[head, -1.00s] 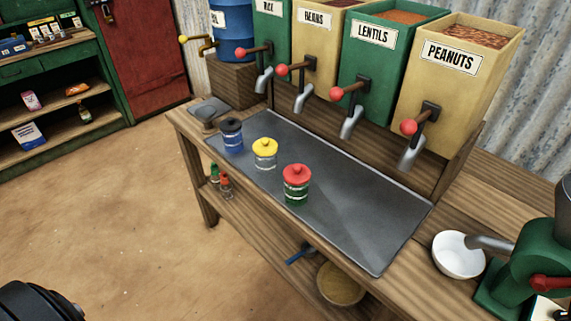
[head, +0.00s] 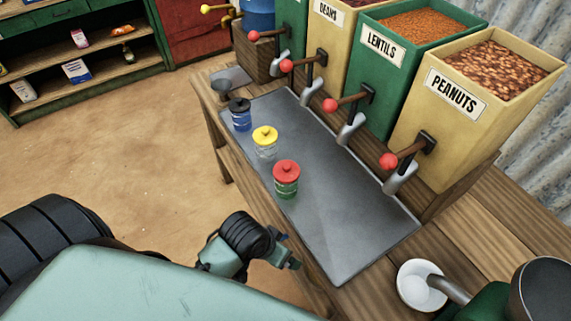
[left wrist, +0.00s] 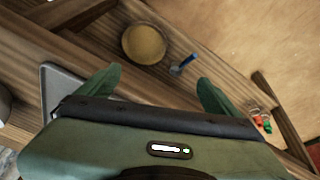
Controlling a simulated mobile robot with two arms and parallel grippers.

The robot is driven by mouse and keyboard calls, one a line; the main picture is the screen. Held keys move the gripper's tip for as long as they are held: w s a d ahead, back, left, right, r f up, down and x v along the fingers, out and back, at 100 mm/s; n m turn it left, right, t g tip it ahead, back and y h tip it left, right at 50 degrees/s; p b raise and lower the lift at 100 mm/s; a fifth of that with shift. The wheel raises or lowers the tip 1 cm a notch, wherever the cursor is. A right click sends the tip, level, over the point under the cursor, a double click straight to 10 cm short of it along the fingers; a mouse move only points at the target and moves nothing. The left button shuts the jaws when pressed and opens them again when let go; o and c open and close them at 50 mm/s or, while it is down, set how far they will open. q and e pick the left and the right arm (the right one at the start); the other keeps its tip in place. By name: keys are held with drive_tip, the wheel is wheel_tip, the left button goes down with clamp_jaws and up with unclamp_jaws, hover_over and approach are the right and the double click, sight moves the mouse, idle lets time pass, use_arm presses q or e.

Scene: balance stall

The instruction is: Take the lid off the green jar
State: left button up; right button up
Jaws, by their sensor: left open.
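The green jar (head: 286,188) stands upright on the grey metal tray (head: 335,240), with its red lid (head: 286,168) on top. My left gripper (head: 290,262) is in front of the bench's near edge, below and apart from the jar in the picture. Its two green fingers (left wrist: 158,88) are spread and empty in the left wrist view. The green jar is not visible in that view. My right gripper is not in view.
A clear jar with a yellow lid (head: 265,142) and a blue jar with a dark lid (head: 240,114) stand farther back on the tray. Dispenser taps (head: 390,161) overhang its far side. A white bowl (head: 412,290) is at right. The tray right of the green jar is clear.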

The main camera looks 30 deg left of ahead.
use_arm(q)
drive_tip(key=shift+n+h, duration=0.5)
drive_tip(key=shift+h, duration=0.2)
drive_tip(key=w+d+r, duration=0.1)
drive_tip(key=w, duration=0.1)
drive_tip(key=w+d+r, duration=0.3)
drive_tip(key=w, duration=0.1)
drive_tip(key=shift+w+d+r+p, duration=0.25)
drive_tip(key=shift+w+r+p, duration=0.05)
drive_tip(key=shift+r+p, duration=0.05)
drive_tip(key=w+r+n+g, duration=0.1)
drive_tip(key=w+r, duration=0.2)
drive_tip(key=r, duration=0.1)
wheel_tip(320, 180, up, 10)
drive_tip(key=f+n+g+y+p, duration=0.1)
drive_tip(key=n+g+y, duration=0.2)
drive_tip(key=n, duration=0.6)
hover_over(286, 164)
drive_tip(key=shift+s+r, duration=0.1)
drive_tip(key=shift+r, duration=0.15)
drive_tip(key=shift+f, duration=0.15)
wheel_tip(286, 164, down, 6)
drive_tip(key=shift+f+p, duration=0.2)
drive_tip(key=shift+p, duration=0.9)
drive_tip(key=shift+f, duration=0.45)
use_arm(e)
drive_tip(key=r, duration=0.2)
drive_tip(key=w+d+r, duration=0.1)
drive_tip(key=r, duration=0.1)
